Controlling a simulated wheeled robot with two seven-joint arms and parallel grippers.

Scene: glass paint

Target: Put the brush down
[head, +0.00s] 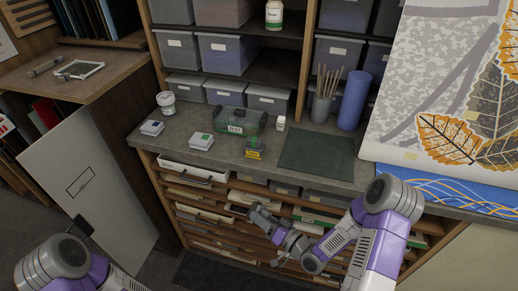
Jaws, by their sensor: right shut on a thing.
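My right gripper (262,217) is in front of the workbench's drawers, below the counter's front edge. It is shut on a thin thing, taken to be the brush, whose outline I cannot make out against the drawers. A dark grey cup (321,110) on the counter holds several upright thin brushes or sticks (327,82). A dark green mat (318,155) lies flat on the counter, above and right of my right gripper. My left gripper (80,227) is at the lower left, away from the counter; its fingers are too unclear to read.
The grey counter (232,160) holds a green toolbox (240,122), small white-lidded boxes (201,141), a yellow-labelled dark item (253,149) and a white jar (166,103). A blue roll (354,100) stands beside the cup. A leaf-patterned panel (440,90) rises at the right.

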